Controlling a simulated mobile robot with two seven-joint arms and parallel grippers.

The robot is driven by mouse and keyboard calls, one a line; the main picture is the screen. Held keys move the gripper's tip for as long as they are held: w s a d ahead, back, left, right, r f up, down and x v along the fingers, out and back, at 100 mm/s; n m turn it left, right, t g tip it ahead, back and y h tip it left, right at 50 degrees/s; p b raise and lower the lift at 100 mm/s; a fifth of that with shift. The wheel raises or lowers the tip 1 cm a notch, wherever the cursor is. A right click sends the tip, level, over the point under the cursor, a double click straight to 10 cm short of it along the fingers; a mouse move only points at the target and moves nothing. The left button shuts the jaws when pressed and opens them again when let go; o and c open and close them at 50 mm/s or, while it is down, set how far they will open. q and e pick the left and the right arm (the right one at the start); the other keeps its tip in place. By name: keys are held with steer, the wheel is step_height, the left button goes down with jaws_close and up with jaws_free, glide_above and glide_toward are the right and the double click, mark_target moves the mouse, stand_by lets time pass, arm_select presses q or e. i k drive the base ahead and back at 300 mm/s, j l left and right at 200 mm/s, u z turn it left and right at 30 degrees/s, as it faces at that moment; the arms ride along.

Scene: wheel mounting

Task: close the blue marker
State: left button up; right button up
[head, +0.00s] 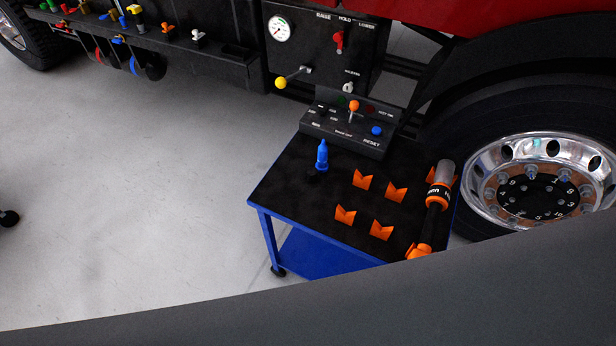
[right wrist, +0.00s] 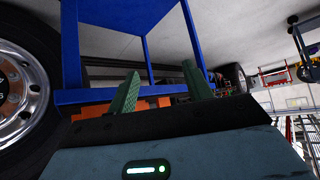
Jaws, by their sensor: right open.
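The blue marker (head: 322,156) stands upright near the left back of the black top of a blue-framed cart (head: 283,203), in a small dark base. It is blue with a narrow top; I cannot tell whether a cap is on it. My right gripper (right wrist: 161,72) shows in the right wrist view with its two green fingers apart and nothing between them. The cart's blue frame (right wrist: 107,40) shows beyond the fingers. The marker does not show in that view. Neither gripper shows in the head view.
A control box (head: 345,129) with an orange-tipped lever stands behind the marker. Several orange holders (head: 345,215) and a black tool (head: 436,200) occupy the cart's right side. A truck wheel (head: 545,180) is to the right. Open floor (head: 130,200) lies left of the cart.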

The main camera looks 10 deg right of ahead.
mark_target(321, 164)
steer(key=i+j+u, duration=0.15)
steer(key=j+u, duration=0.25)
steer(key=i+j+u, duration=0.5)
steer(key=j+u, duration=0.25)
steer(key=i+j+z, duration=0.15)
steer(key=i+z, duration=0.2)
steer(key=i+j+z, duration=0.3)
steer(key=i, duration=0.25)
steer(key=i+z, duration=0.15)
steer(key=z, duration=0.35)
steer(key=i+z, duration=0.15)
steer(key=z, duration=0.35)
steer(key=i+j+z, duration=0.1)
steer(key=z, duration=0.4)
steer(key=i+z, duration=0.2)
steer(key=z, duration=0.2)
steer(key=i+z, duration=0.15)
steer(key=z, duration=0.2)
steer(key=i+j+z, duration=0.15)
steer(key=z, duration=0.25)
steer(key=i+j+z, duration=0.15)
steer(key=z, duration=0.25)
